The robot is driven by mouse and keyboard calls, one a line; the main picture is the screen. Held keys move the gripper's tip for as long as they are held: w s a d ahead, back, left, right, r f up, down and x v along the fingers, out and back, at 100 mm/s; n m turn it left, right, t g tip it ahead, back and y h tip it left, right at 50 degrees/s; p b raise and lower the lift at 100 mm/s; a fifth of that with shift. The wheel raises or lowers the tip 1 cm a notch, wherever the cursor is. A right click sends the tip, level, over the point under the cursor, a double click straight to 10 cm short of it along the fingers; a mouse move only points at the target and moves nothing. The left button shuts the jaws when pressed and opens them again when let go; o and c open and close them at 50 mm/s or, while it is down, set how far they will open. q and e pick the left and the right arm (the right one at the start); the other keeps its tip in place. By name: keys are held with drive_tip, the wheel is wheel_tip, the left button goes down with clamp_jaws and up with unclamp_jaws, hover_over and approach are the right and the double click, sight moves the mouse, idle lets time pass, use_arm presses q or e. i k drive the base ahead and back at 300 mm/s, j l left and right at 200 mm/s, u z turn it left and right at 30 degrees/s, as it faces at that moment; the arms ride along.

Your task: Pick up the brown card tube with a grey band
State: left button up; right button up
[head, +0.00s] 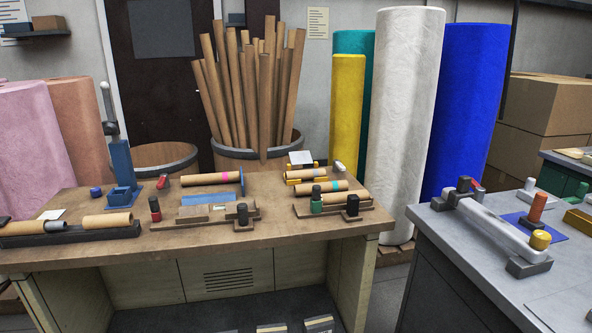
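A brown card tube with a grey band (32,228) lies on a dark rack (85,236) at the left front of the wooden table. The grey part (54,226) shows at its right end. A plain brown tube (106,220) lies on the same rack, to its right. Other brown tubes lie farther right: one with a pink band (200,179), one with a purple band (306,174) and one with a teal band (321,188). Neither of my grippers is in view.
A blue lever press (121,172) stands behind the rack. Small fixtures with red, green and black knobs stand on the wooden table (180,250). A barrel (232,158) of tall tubes and large felt rolls stand behind. A grey table (450,235) is at the right.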

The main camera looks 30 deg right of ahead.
sight(305, 175)
drive_tip(key=i+l+u, duration=0.2)
drive_tip(key=i+l, duration=0.45)
drive_tip(key=l, duration=0.15)
